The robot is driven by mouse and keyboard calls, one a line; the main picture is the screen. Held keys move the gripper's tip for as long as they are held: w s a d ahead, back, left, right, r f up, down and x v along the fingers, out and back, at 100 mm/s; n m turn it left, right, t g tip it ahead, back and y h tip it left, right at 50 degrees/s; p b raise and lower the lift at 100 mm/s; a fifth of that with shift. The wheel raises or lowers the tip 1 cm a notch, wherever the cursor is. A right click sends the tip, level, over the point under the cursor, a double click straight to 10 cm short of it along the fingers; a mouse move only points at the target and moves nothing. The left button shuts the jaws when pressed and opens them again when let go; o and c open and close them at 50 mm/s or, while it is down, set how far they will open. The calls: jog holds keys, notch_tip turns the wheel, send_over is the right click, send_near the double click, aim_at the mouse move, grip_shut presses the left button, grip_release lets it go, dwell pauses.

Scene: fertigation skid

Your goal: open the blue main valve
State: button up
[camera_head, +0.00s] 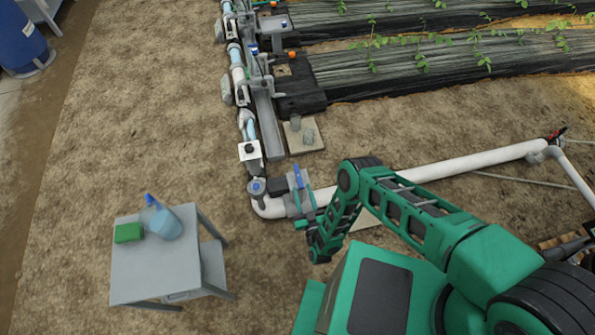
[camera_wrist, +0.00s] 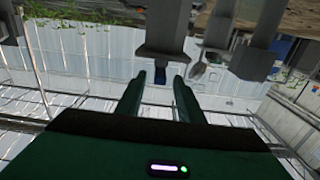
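The blue main valve has a blue lever handle (camera_head: 298,177) and sits on the white pipe near its left elbow. My gripper (camera_head: 305,197) is at the valve, with its fingers close to the handle. In the wrist view, which looks upside down, the two green fingers (camera_wrist: 159,83) stand apart with a gap between them.
A grey side table (camera_head: 155,265) holds a green sponge (camera_head: 128,233) and a blue-tinted bottle (camera_head: 161,221). A round blue-topped fitting (camera_head: 257,188) stands left of the valve. The white pipe (camera_head: 470,162) runs right. Bare soil lies between table and pipework.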

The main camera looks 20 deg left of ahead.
aim_at(297, 170)
jog(key=x, duration=1)
jog(key=shift+w+a, duration=0.15)
jog(key=shift+w, duration=0.15)
grip_shut()
